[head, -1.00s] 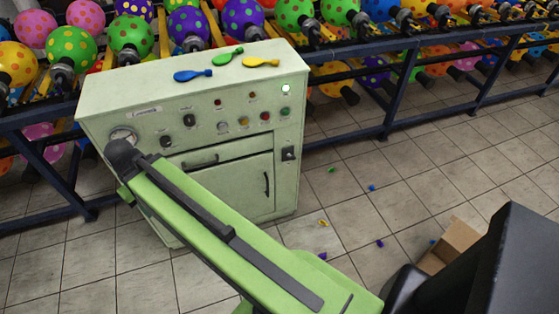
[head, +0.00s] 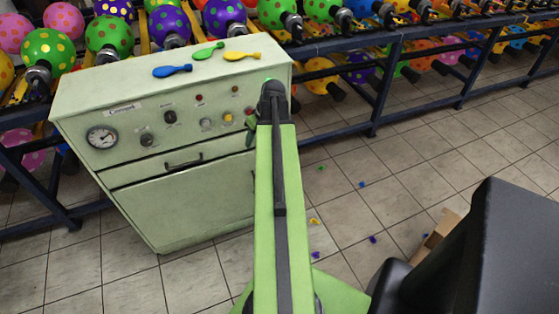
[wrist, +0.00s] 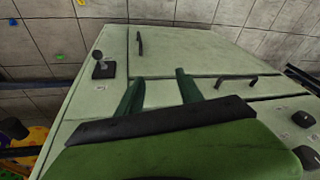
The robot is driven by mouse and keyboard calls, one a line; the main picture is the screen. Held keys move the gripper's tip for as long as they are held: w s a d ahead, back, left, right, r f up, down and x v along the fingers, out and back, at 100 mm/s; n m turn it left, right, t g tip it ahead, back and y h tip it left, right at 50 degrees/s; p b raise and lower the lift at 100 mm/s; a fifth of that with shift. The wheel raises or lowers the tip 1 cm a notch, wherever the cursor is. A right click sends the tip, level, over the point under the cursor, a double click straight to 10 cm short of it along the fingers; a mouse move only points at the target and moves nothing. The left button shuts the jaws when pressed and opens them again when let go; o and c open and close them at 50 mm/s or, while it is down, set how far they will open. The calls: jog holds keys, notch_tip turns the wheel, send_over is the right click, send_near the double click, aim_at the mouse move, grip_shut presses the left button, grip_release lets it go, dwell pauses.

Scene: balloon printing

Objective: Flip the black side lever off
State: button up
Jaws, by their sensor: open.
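The black side lever (wrist: 103,66) is on the cabinet front in the wrist view, a dark square plate with a short stick and round knob. It sits left of my gripper (wrist: 158,86), apart from both fingers. My gripper's two green fingers are spread with nothing between them, over the pale green cabinet front. In the head view my arm hides the lever, and only a bit of the green gripper shows beside the wrist. The pale green cabinet (head: 180,206) carries the gauge, knobs and buttons.
A black door handle (wrist: 139,43) and a drawer handle (wrist: 236,81) stick out near the fingers. Black knobs (wrist: 303,118) lie at right in the wrist view. Deflated balloons (head: 172,71) lie on the cabinet top.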

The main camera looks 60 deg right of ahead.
jog(key=s+d+m+t+h, duration=0.1)
jog(key=s+d, duration=1)
jog(key=b+x, duration=0.5)
jog(key=x, duration=0.1)
jog(key=b+x, duration=1.1)
jog(key=x, duration=0.1)
jog(key=shift+s+a+f+b, duration=0.15)
jog(key=shift+s+a+b, duration=0.1)
jog(key=shift+b, duration=0.15)
jog(key=shift+w, duration=0.1)
jog(key=shift+c, duration=0.2)
grip_shut()
